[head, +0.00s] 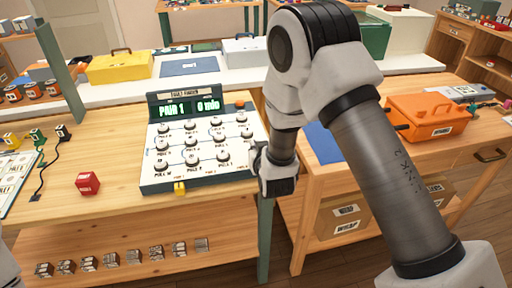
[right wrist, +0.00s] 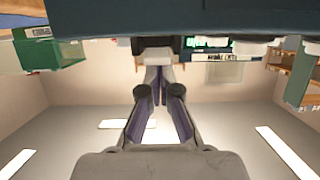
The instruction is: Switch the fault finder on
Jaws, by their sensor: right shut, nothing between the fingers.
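The fault finder (head: 205,165) is a white panel with a dark teal case, sitting on the wooden workbench. Its raised display (head: 188,107) is lit with green text reading "PAIR 1" and a zero. Several dark knobs stand in rows on the panel, with an orange button (head: 240,104) at its back right corner. My right gripper (head: 256,160) is at the panel's right edge, fingers shut and empty. In the right wrist view the gripper (right wrist: 158,78) shows its fingers together, with part of the display (right wrist: 208,43) beyond. Contact with the panel cannot be told. My left gripper is out of view.
A red block (head: 88,183) and several small plugs with cables lie left of the fault finder. A yellow piece (head: 180,188) is at its front edge. An orange toolbox (head: 428,117) stands on the right bench. A yellow case (head: 121,66) stands behind.

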